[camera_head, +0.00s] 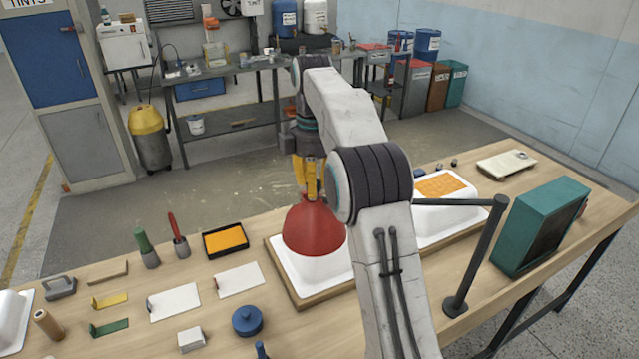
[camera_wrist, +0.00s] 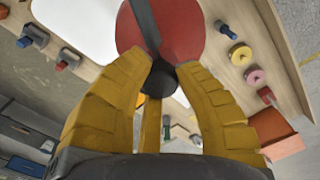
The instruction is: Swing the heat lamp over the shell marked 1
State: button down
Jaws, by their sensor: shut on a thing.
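The heat lamp has a red shade (camera_head: 315,230) and a dark jointed arm on a post (camera_head: 482,255) at the right of the bench. My gripper (camera_head: 309,190) has its yellow fingers shut on the lamp's top. In the wrist view, the fingers close around a black knob (camera_wrist: 160,82) behind the red shade (camera_wrist: 182,30). The shade hangs over a white shell (camera_head: 318,280) on a wooden board and hides much of it. A second white shell (camera_head: 458,218) with an orange mesh patch stands to the right, partly behind my arm. I can read no number on either shell.
A teal box (camera_head: 541,225) stands at the bench's right. Tools, white cards (camera_head: 173,302), an orange tray (camera_head: 225,240) and a blue round pot (camera_head: 247,320) lie at the left and front. Another white shell (camera_head: 12,318) is cut off at the left edge.

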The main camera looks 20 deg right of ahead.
jog(key=shift+f, duration=0.1)
jog(key=c, duration=0.9)
grip_release()
jog(key=shift+o, duration=0.2)
jog(key=shift+s, duration=0.1)
